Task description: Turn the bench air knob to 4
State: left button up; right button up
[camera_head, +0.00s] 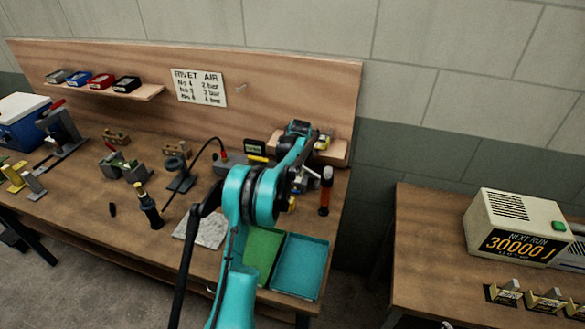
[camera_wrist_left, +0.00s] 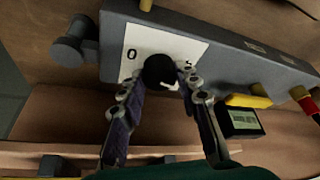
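The bench air knob (camera_wrist_left: 158,69) is round and black and sits on a white dial plate (camera_wrist_left: 148,42) on a grey block (camera_wrist_left: 228,50). A 0 shows left of the knob; a mark at its right is partly covered. A small white mark shows at the knob's lower right edge. My left gripper (camera_wrist_left: 161,77) has its fingers on both sides of the knob, tips close against it. The knob's setting cannot be read. In the head view my teal arm hides the knob.
A small display (camera_wrist_left: 243,121) stands beside the block, also in the head view (camera_head: 256,147). The RIVET AIR sign (camera_head: 199,88) hangs on the back board. Green (camera_head: 262,250) and teal (camera_head: 300,265) trays lie in front.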

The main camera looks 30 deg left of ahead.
pick_arm(q)
jog(key=o, duration=0.4)
jog(key=shift+c, duration=0.2)
